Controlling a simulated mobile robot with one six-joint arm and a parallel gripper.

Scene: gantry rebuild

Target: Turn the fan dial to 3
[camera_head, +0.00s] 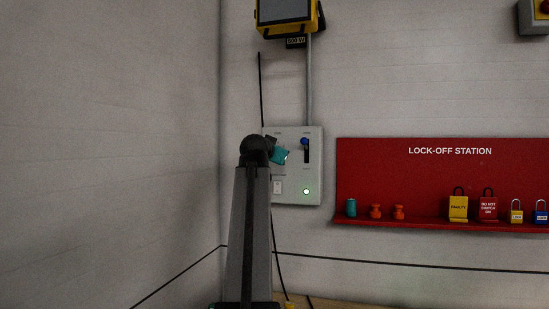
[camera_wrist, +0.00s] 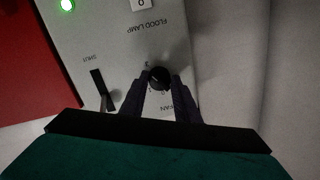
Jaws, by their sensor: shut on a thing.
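The fan dial (camera_wrist: 160,77) is a small round black knob on the grey control panel (camera_wrist: 120,50), beside the upside-down FAN lettering in the wrist view. My gripper (camera_wrist: 160,84) has its two dark fingers on either side of the dial and is shut on it. Small marks show around the dial, but I cannot tell which number it points at. In the head view my teal gripper (camera_head: 281,156) is at the upper left of the panel (camera_head: 315,170) and hides the dial.
The panel also has a slotted lever (camera_head: 305,144) with a blue knob, a white switch (camera_head: 277,187) and a lit green lamp (camera_head: 306,191). To the right is a red lock-off board (camera_head: 370,180) with padlocks and tags. A yellow-framed flood lamp (camera_head: 287,12) is above.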

